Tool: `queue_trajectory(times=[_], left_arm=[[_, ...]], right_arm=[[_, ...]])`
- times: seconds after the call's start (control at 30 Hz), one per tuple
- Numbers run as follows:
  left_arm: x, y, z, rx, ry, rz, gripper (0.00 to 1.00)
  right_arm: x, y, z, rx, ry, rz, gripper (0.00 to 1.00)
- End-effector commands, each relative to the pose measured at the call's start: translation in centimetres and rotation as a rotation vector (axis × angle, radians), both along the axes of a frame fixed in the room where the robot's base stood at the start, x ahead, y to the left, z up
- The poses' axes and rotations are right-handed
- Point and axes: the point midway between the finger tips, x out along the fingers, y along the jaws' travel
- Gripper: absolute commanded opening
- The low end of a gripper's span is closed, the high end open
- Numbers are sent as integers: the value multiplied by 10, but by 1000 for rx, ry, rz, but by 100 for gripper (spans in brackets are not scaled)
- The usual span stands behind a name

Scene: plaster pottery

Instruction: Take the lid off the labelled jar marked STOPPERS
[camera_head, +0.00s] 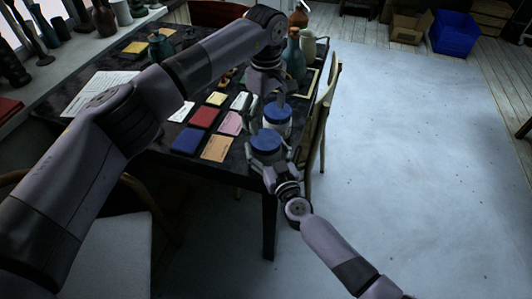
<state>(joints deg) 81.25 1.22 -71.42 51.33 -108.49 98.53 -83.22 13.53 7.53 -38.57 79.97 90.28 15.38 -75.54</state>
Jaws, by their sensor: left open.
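Two pale jars with blue lids stand close together at the table's right corner. The far jar's blue lid (277,114) is below my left gripper (268,103), which points down, open, with its fingers over the lid's far side. The near jar's blue lid (265,142) lies between the fingers of my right gripper (268,158), which reaches in from the front. I cannot tell whether those fingers press on the near jar. The jar bodies are mostly hidden by lids and fingers. No label can be read, so I cannot tell which jar is marked STOPPERS.
The dark table (90,107) holds coloured cards, including a red one (204,117) and an orange one (217,149). Teal bottles (293,60) stand behind the jars. A wooden chair (322,115) is close on the right.

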Motion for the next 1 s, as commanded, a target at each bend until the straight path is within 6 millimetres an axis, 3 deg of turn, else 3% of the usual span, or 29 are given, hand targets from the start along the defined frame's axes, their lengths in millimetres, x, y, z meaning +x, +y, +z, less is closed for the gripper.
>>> queue_trajectory(times=[0.77,1.0], left_arm=[[0,0,0,0,0,-5,87],[0,0,0,1,-1,-230,87]], right_arm=[[0,0,0,0,0,0,17],[0,0,0,0,0,0,1]])
